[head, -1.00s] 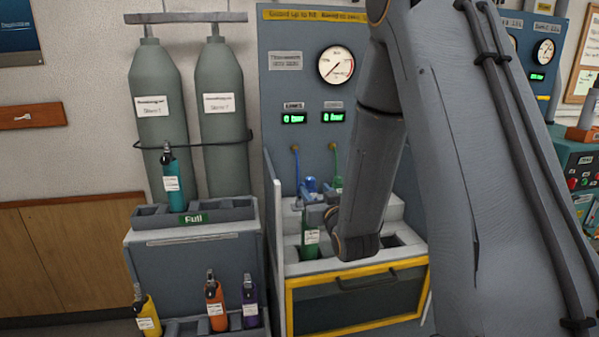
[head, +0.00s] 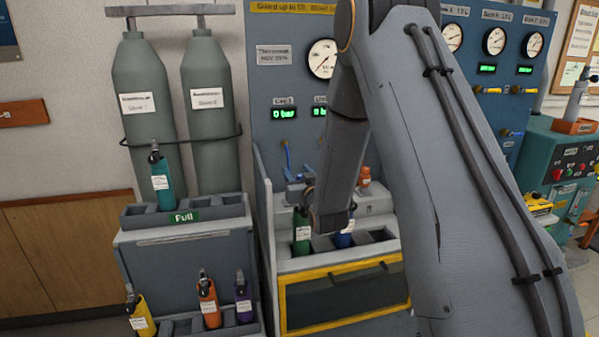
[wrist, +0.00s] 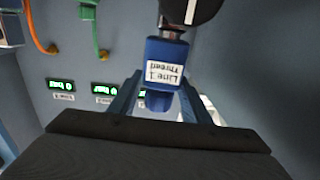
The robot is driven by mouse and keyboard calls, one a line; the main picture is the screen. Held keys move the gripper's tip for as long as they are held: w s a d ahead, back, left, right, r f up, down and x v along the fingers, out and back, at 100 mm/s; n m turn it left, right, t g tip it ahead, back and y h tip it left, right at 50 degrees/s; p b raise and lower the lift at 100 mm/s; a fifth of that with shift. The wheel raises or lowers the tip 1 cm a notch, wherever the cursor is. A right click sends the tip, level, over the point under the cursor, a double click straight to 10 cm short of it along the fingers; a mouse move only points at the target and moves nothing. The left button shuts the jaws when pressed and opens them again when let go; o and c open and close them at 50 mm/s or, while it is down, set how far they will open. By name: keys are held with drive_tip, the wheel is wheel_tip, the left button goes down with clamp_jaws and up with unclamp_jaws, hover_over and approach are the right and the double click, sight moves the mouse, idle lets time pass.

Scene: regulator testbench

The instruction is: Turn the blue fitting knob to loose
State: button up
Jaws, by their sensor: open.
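The blue fitting (wrist: 167,50) fills the upper middle of the wrist view, its white label reading "Line 1 Thread" upside down. A rounded blue knob part (wrist: 159,101) shows below the label. My gripper (wrist: 161,82) is open, with one finger on each side of the lower part of the fitting. I cannot tell whether either finger touches it. In the head view my arm hides most of the gripper and the fitting. A blue hose (head: 287,156) hangs from the panel just left of my arm.
An orange fitting (head: 364,178) sits to the right. A bottle rack (head: 185,240) stands at left. A green hose (wrist: 88,14) and an orange hose (wrist: 34,28) are nearby.

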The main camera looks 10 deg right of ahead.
drive_tip(key=shift+d, duration=0.1)
drive_tip(key=c, duration=1)
drive_tip(key=shift+d, duration=0.15)
drive_tip(key=shift+c, duration=0.3)
drive_tip(key=shift+a, duration=0.2)
drive_tip(key=o, duration=1.1)
drive_tip(key=shift+c, duration=0.2)
